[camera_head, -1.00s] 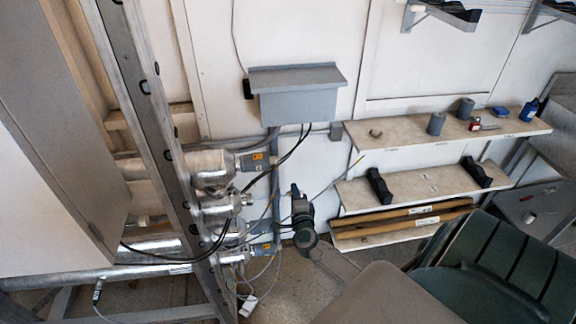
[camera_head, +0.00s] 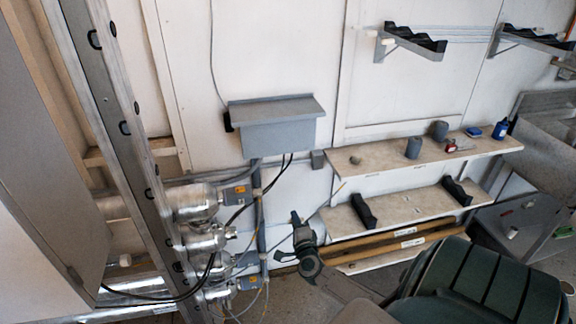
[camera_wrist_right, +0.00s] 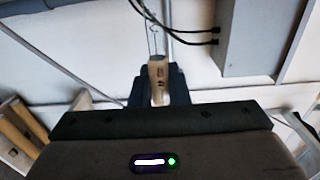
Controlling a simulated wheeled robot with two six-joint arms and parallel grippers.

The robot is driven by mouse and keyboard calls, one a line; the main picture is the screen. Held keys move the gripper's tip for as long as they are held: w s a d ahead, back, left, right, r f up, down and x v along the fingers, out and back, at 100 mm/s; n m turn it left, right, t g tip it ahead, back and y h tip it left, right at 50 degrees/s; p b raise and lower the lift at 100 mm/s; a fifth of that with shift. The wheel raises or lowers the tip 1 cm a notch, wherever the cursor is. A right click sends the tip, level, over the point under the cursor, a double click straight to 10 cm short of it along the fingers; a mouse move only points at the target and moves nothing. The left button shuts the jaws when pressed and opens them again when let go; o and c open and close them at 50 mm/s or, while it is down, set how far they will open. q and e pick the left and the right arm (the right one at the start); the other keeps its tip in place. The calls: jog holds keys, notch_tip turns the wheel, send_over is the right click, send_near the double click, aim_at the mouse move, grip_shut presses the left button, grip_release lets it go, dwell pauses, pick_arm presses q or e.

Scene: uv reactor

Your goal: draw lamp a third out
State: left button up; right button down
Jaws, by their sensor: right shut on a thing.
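My right gripper (camera_head: 296,218) is to the right of the reactor's steel chambers (camera_head: 205,238), apart from them. In the right wrist view its dark fingers (camera_wrist_right: 158,92) are shut on a pale cylindrical end piece, seemingly the lamp's cap (camera_wrist_right: 158,72). A thin wire loop rises from the cap. The upper chamber has a grey end cap (camera_head: 236,195) with an orange label; a lower one has a similar cap (camera_head: 248,283). My left gripper is not in view.
Black cables and thin leads hang between the chambers and a grey wall box (camera_head: 275,124), close to my right gripper. A ladder-like metal upright (camera_head: 130,150) stands before the chambers. At right, an upper shelf (camera_head: 380,162) holds small items; a lower shelf (camera_head: 400,207) carries two black cradles.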

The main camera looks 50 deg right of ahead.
jog(key=shift+s+d, duration=0.2)
jog(key=shift+d, duration=0.15)
jog(key=shift+s+d, duration=0.5)
jog(key=shift+d, duration=0.35)
jog(key=shift+s+d, duration=0.55)
jog(key=shift+d, duration=0.3)
jog(key=shift+s+d, duration=0.5)
jog(key=shift+d, duration=0.45)
jog(key=shift+s+d, duration=0.55)
jog(key=shift+d, duration=0.25)
jog(key=shift+s+d, duration=0.5)
jog(key=shift+d, duration=0.3)
jog(key=c, duration=1.3)
grip_release()
jog(key=v, duration=1.1)
